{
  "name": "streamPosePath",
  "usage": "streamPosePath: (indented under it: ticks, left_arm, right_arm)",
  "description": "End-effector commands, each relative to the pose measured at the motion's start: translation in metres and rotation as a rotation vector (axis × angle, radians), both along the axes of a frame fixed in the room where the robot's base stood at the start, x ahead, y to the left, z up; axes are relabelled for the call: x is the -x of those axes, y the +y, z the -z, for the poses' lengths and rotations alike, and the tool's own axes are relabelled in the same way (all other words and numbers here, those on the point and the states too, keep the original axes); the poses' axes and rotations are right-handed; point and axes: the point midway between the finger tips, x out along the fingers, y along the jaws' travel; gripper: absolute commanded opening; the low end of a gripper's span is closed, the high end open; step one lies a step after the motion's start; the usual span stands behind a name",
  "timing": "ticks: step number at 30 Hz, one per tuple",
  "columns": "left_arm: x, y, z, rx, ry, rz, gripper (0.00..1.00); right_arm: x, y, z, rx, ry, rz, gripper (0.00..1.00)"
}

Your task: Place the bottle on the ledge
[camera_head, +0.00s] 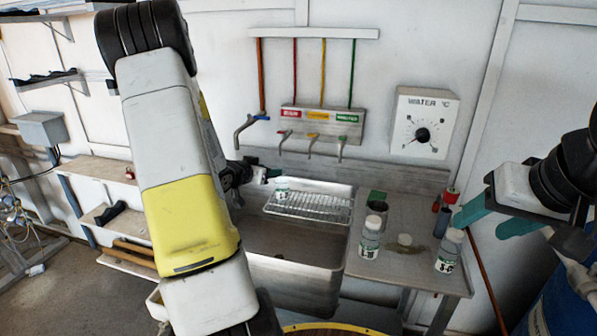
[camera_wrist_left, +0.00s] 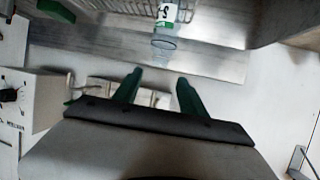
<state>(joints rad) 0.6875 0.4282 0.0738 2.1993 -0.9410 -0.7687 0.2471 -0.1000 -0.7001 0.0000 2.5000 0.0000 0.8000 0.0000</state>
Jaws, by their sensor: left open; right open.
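A small clear bottle with a white and green label (camera_head: 282,188) is at the back left of the sink, by the wire rack. In the left wrist view this bottle (camera_wrist_left: 165,42) is just beyond my fingertips, apart from them, near a flat metal ledge (camera_wrist_left: 110,46). My left gripper (camera_head: 268,175) is at the back of the sink, partly hidden by its arm. In the left wrist view its green fingers (camera_wrist_left: 158,82) are spread with nothing between them. My right gripper (camera_head: 488,218) is open and empty above the right end of the counter.
Two labelled bottles, one at the left (camera_head: 369,238) and one at the right (camera_head: 449,252), stand on the metal counter (camera_head: 410,268). A dark open container (camera_head: 377,201) is behind them. Taps (camera_head: 312,143) hang above the sink (camera_head: 290,248). A water dial (camera_head: 422,124) is on the wall.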

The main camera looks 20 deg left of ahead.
Motion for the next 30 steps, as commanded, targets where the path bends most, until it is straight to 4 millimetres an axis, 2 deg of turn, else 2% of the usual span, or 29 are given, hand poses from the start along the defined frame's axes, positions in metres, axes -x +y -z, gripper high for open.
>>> streamPosePath:
  ticks: [5, 8, 11, 15, 19, 24, 27, 30]
  left_arm:
    - [0.003, -0.015, -0.04, -0.077, 0.055, -0.048, 0.49]
    - [0.017, -0.031, -0.071, -0.124, 0.114, -0.1, 0.49]
    - [0.04, -0.05, -0.1, -0.142, 0.178, -0.147, 0.49]
    - [0.085, -0.084, -0.13, -0.129, 0.269, -0.186, 0.49]
    - [0.139, -0.122, -0.148, -0.083, 0.361, -0.183, 0.49]
    - [0.217, -0.175, -0.157, 0.002, 0.485, -0.115, 0.49]
    - [0.255, -0.199, -0.157, 0.044, 0.547, -0.06, 0.49]
    - [0.282, -0.216, -0.156, 0.073, 0.592, -0.014, 0.49]
  right_arm:
    - [0.0, 0.0, 0.0, 0.0, 0.0, 0.0, 0.55]
    - [0.0, 0.0, 0.0, 0.0, 0.0, 0.0, 0.55]
    - [0.0, 0.0, 0.0, 0.0, 0.0, 0.0, 0.55]
    - [0.0, 0.0, 0.0, 0.0, 0.0, 0.0, 0.55]
    - [0.0, 0.0, 0.0, 0.0, 0.0, 0.0, 0.55]
    - [0.0, 0.0, 0.0, 0.0, 0.0, 0.0, 0.55]
    - [0.0, 0.0, 0.0, 0.0, 0.0, 0.0, 0.55]
    - [0.0, 0.0, 0.0, 0.0, 0.0, 0.0, 0.55]
